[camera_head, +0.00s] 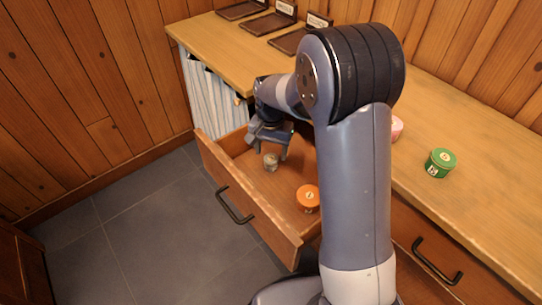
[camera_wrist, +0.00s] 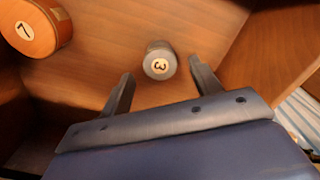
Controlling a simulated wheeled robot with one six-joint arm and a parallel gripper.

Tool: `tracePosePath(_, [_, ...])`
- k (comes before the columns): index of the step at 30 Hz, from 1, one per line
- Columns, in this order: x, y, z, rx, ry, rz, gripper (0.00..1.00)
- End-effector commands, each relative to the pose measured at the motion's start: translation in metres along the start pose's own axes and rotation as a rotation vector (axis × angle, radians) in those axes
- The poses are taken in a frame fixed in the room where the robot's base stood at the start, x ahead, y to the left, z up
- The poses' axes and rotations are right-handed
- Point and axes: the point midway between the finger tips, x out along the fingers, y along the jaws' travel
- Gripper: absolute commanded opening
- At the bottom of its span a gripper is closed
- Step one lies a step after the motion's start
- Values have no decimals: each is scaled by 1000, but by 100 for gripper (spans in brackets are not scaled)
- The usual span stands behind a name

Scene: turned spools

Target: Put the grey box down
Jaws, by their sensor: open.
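The grey box (camera_head: 271,161) is a small round grey container standing in the open wooden drawer (camera_head: 240,205). In the wrist view the grey box (camera_wrist: 160,58) shows a pale label with a 3 on its end. My gripper (camera_head: 267,150) is open above the drawer, close to the box. In the wrist view its two fingers (camera_wrist: 161,72) are spread, with the box just beyond and between their tips. I see no finger pressing on it.
An orange tin (camera_head: 308,197) marked 7 (camera_wrist: 33,24) sits in the same drawer. A green tin (camera_head: 440,163) and a partly hidden pink one (camera_head: 396,128) stand on the counter (camera_head: 480,205). Several dark trays (camera_head: 268,24) with signs line the back. The drawer walls enclose my gripper.

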Motion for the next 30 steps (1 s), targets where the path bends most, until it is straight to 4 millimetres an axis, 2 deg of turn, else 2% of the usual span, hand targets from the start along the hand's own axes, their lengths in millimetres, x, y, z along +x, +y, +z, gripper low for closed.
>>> tracePosePath(1, [-16,0,-1,0,4,-3,60])
tracePosePath(6, [-49,0,0,0,2,-1,60])
tracePosePath(12, [-72,0,0,0,1,0,60])
tracePosePath(30, [-76,0,0,0,-1,1,60])
